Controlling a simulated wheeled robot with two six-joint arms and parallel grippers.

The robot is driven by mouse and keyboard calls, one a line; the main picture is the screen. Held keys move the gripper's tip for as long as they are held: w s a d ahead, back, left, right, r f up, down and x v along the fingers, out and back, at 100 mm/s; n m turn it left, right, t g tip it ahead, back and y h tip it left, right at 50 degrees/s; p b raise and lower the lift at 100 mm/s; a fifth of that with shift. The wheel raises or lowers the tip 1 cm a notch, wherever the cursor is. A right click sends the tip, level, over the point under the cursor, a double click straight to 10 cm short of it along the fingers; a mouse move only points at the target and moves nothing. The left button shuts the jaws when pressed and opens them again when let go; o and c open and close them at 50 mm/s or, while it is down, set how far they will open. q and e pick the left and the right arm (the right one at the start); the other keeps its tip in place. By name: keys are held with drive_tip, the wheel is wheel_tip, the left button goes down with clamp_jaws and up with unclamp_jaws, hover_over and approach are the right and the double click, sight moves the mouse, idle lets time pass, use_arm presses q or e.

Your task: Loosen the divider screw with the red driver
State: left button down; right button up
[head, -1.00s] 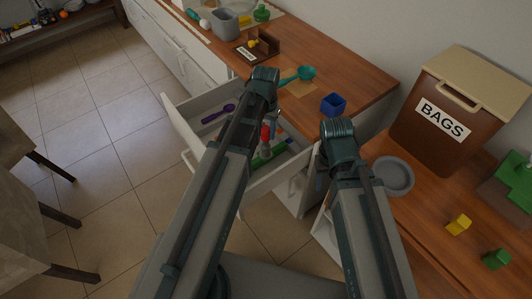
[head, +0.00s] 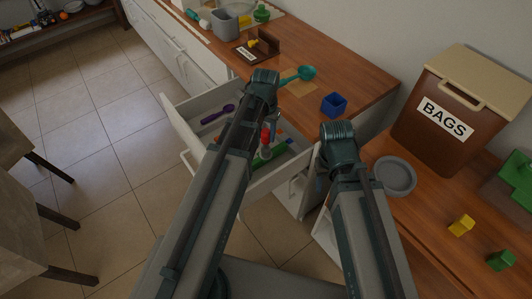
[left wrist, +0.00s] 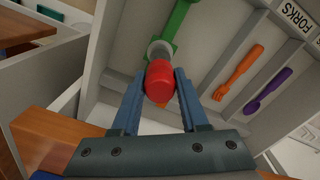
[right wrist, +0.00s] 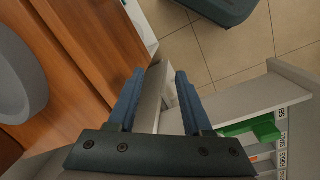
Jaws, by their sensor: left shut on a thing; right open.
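The red driver shows its red handle and grey collar in the left wrist view (left wrist: 160,82) and is small in the head view (head: 265,136). My left gripper (left wrist: 160,88) is shut on it, one finger on each side of the handle, over the open drawer (head: 286,172). A green piece (left wrist: 180,25) lies in the drawer just beyond the driver. The divider screw is not visible; the handle hides the driver's tip. My right gripper (right wrist: 158,78) is open and empty, beside the drawer's front corner.
The drawer also holds a purple utensil (left wrist: 268,90) and an orange one (left wrist: 240,70) beside a FORKS label. On the counter are a teal scoop (head: 306,73) and a blue box (head: 334,104). A grey plate (head: 394,176) and the BAGS box (head: 470,95) stand at right.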

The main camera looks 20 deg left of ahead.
use_arm(q)
drive_tip(key=shift+f, duration=0.25)
drive_tip(key=shift+c, duration=1.7)
unclamp_jaws()
drive_tip(key=shift+r, duration=0.1)
drive_tip(key=shift+r, duration=0.1)
wheel_tip(320, 180, up, 14)
drive_tip(key=p, duration=1.4)
drive_tip(key=s+d+m+y, duration=0.1)
drive_tip(key=s+d+m, duration=0.1)
drive_tip(key=s+d, duration=0.8)
drive_tip(key=s, duration=0.4)
drive_tip(key=shift+s+d, duration=0.2)
drive_tip(key=shift+d, duration=0.05)
